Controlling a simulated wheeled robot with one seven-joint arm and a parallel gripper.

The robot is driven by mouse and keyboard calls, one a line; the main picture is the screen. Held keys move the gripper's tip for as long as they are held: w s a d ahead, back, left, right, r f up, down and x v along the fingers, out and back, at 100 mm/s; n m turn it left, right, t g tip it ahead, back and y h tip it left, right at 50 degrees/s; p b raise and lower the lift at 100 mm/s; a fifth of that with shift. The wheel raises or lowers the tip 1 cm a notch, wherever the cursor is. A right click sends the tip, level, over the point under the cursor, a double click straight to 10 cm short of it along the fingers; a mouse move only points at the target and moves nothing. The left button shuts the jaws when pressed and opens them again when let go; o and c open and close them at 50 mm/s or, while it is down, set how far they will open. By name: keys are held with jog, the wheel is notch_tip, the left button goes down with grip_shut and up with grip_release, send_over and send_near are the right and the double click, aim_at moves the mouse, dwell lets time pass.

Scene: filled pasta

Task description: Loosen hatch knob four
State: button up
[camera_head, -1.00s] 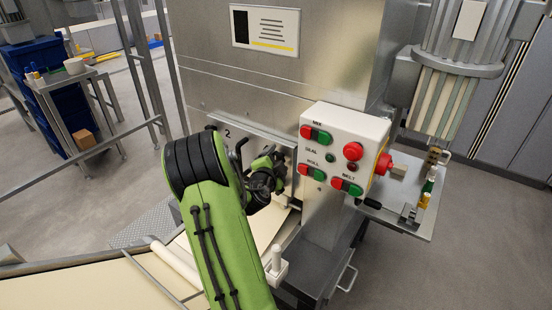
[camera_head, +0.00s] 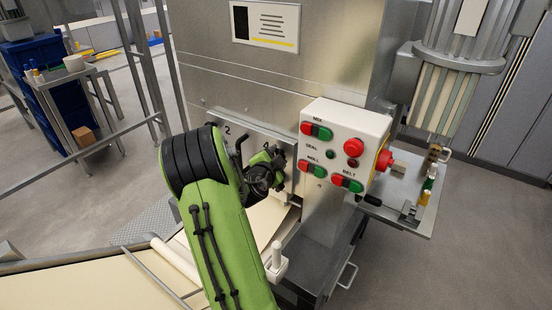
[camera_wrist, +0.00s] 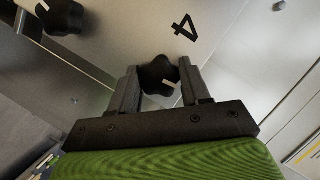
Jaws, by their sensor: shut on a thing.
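Hatch knob four (camera_wrist: 158,76), a black lobed knob with a white mark, sits on the steel hatch plate beside a black "4" in the wrist view. My gripper (camera_wrist: 161,86) is shut on it, with one finger on each side. In the head view my gripper (camera_head: 273,164) is at the hatch plate (camera_head: 218,117), left of the control box, and the knob is mostly hidden by it. How far the knob has turned cannot be told.
Another black knob (camera_wrist: 62,17) is at the upper left of the wrist view. The control box (camera_head: 345,145), with red and green buttons and a red emergency stop (camera_head: 385,161), stands close right of my gripper. Pasta sheet (camera_head: 262,222) runs below.

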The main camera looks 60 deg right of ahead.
jog(key=shift+w+f+n+g+h+p, duration=0.2)
jog(key=shift+n+g+p, duration=0.55)
jog(key=shift+n+g, duration=2.15)
jog(key=shift+w+r+n+g+h+p, duration=0.1)
jog(key=shift+n+g+h+p, duration=0.55)
jog(key=shift+n, duration=4.2)
jog(key=shift+w+f+n+g+y+p, duration=0.15)
jog(key=shift+n+g+p, duration=0.65)
jog(key=shift+n+g, duration=2.3)
jog(key=shift+n+t, duration=0.75)
jog(key=shift+n, duration=0.1)
jog(key=o, duration=1)
jog(key=shift+o, duration=0.2)
